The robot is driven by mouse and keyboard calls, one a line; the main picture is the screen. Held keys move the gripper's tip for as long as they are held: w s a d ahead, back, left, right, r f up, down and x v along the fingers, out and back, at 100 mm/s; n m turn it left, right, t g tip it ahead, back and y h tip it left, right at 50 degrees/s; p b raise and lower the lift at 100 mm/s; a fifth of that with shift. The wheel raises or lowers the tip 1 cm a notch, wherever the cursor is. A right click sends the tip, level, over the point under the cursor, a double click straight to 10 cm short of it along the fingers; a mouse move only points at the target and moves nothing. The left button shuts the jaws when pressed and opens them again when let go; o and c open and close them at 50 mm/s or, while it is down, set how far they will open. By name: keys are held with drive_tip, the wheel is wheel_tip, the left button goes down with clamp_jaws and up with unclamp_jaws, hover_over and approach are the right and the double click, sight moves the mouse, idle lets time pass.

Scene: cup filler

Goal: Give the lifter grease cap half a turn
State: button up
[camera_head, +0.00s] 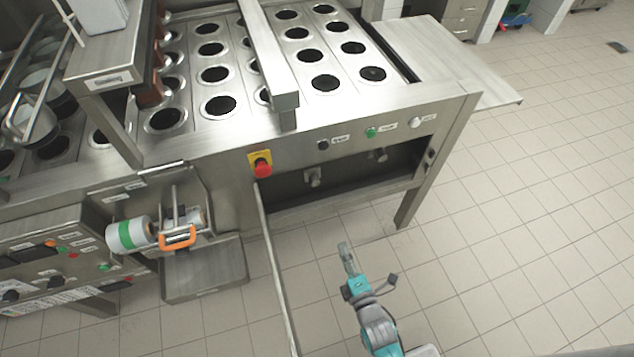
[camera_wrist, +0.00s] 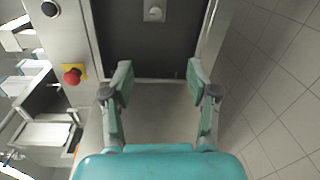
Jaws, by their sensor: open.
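Two small grey metal fittings sit in the open recess under the cup filler's top, a left one (camera_head: 313,177) and a right one (camera_head: 380,154). I see no label naming either as the lifter grease cap. In the wrist view one such fitting (camera_wrist: 154,12) shows at the top edge on a dark panel, partly cut off. My gripper (camera_head: 346,251) is in front of the recess and below it in the picture, apart from both fittings. In the wrist view my gripper (camera_wrist: 157,82) has its two fingers wide apart with nothing between them.
A red emergency stop (camera_head: 262,165) on a yellow plate is left of the recess. Black, green and white buttons line the front panel (camera_head: 350,139). A hinged panel (camera_head: 277,265) juts out left of my arm. The tiled floor (camera_head: 500,230) at right is clear.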

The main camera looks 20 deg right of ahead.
sight(317, 183)
drive_tip(key=w+n, duration=0.2)
drive_tip(key=w, duration=0.6)
drive_tip(key=w+n, duration=0.3)
drive_tip(key=w, duration=0.6)
drive_tip(key=w+n, duration=0.2)
drive_tip(key=w, duration=0.7)
drive_tip(key=shift+w+f+t, duration=0.1)
drive_tip(key=shift+f+t, duration=0.2)
drive_tip(key=shift+t, duration=0.1)
clamp_jaws()
drive_tip(key=shift+d, duration=0.1)
